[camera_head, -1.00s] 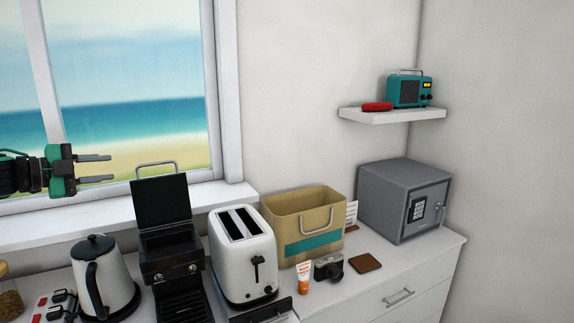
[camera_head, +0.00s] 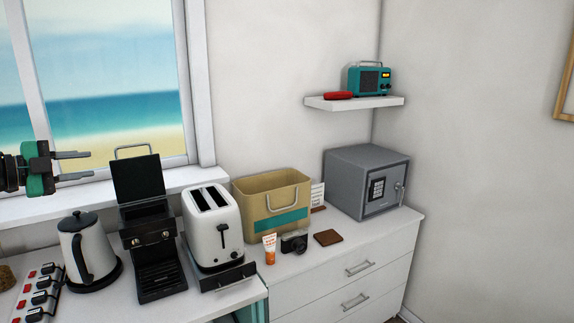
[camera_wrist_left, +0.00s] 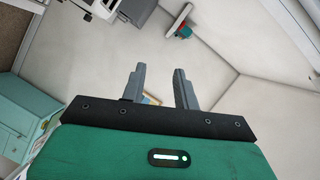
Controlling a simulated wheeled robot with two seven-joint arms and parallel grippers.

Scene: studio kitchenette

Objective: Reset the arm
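My left gripper (camera_head: 74,166) is at the left edge of the head view, in front of the window and above the kettle and counter. Its two fingers point right with a clear gap between them, and nothing is held. In the left wrist view the fingers (camera_wrist_left: 160,88) also stand apart and empty, with bare wall and a small wooden-coloured item far behind. My right gripper is in neither view.
Below stand a kettle (camera_head: 86,252), a black grill-like appliance (camera_head: 158,246), a toaster (camera_head: 215,236), a tan bin (camera_head: 256,204) and a grey safe (camera_head: 345,186). A wall shelf (camera_head: 355,103) holds a teal radio (camera_head: 368,79).

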